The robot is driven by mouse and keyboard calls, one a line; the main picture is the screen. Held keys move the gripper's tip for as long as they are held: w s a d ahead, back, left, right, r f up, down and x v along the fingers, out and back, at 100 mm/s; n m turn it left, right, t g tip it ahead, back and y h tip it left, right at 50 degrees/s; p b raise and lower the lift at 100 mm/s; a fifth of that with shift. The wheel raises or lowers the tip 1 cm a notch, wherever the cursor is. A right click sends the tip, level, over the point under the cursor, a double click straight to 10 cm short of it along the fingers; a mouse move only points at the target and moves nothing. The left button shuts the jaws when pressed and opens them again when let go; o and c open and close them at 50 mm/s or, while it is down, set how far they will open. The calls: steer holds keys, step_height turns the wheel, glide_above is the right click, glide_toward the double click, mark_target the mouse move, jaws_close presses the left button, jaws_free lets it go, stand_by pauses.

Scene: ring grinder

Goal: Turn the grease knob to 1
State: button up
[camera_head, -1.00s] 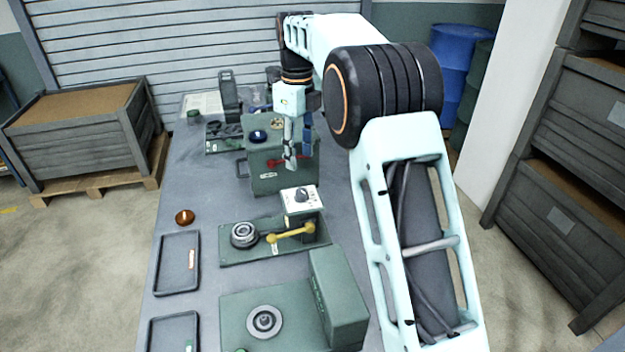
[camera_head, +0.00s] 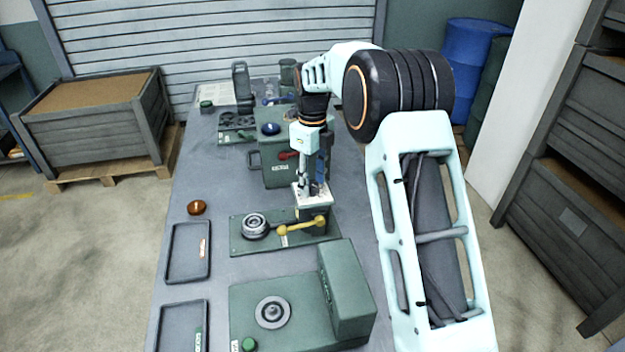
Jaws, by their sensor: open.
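A white dial plate (camera_head: 316,201) sits on top of a small dark green housing on a flat green fixture base (camera_head: 262,240). Its dark knob is mostly hidden behind my gripper's fingers, so I cannot read its setting. I take it for the grease knob, but no readable label confirms this. My gripper (camera_head: 311,190) points down at the plate, open, with its fingertips at the knob. I cannot tell whether the fingers touch the knob.
A yellow lever (camera_head: 302,227) and a round metal part (camera_head: 255,224) are on the same fixture. Behind stands a green box (camera_head: 285,172) with a red handle (camera_head: 287,155). In front is a green machine (camera_head: 346,285). Trays (camera_head: 188,277) lie left; bare tabletop (camera_head: 212,180) lies back left.

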steer(key=shift+c, duration=0.7)
jaws_close()
